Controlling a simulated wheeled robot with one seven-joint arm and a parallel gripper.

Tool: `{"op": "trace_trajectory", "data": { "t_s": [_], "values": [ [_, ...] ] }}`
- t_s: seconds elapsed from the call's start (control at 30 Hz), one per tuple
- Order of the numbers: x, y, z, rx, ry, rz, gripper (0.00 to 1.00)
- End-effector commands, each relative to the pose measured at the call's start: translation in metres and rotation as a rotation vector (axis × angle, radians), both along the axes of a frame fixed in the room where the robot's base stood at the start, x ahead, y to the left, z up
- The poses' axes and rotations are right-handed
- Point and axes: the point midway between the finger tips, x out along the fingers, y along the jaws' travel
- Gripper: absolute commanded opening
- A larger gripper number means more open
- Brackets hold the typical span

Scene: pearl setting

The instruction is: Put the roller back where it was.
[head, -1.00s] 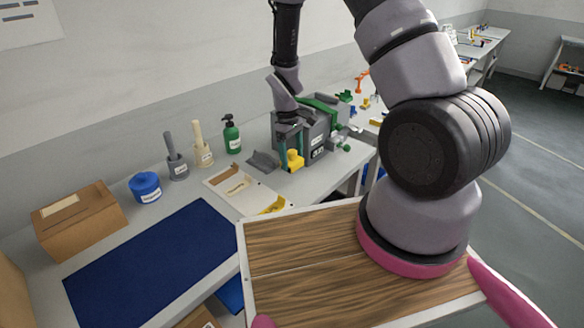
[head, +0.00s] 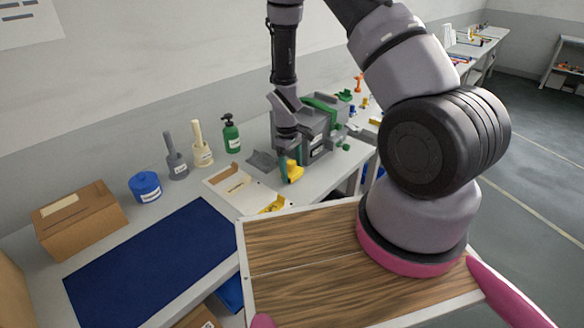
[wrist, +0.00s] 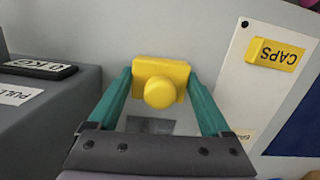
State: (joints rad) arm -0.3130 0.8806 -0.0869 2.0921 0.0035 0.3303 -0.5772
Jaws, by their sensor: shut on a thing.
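My gripper (head: 288,164) is shut on a yellow piece (head: 294,173), held in front of the grey machine. In the wrist view the yellow piece (wrist: 160,80) is a block with a round knob facing the camera, between the two teal fingers. I cannot tell for sure whether it is the roller. A white board (head: 222,187) with a label lies on the bench left of my gripper. It also shows at the right of the wrist view (wrist: 240,75), with a yellow block marked CAPS (wrist: 275,55) on it.
The grey machine (head: 318,141) with green parts stands right behind my gripper. A green pump bottle (head: 231,135), a cream-handled tool (head: 201,148), a grey-handled tool (head: 175,160), a blue tub (head: 145,187) and a cardboard box (head: 78,220) line the back. A blue mat (head: 150,265) lies clear in front.

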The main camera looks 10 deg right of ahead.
Motion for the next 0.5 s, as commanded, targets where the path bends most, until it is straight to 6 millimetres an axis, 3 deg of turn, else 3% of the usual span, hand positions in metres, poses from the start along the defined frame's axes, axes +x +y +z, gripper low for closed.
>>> {"op": "trace_trajectory", "data": {
  "t_s": [0.07,0.1,0.13,0.5],
  "values": [
    [-0.0023,-0.0002,-0.0026,-0.001,0.005,0.003,0.0],
    [-0.0024,-0.0002,-0.0027,-0.001,0.005,0.003,0.9],
    [-0.0024,-0.0002,-0.0026,-0.001,0.005,0.003,1.0],
    [-0.0007,0.0004,0.0068,-0.001,0.001,0.001,1.0]
  ]
}}
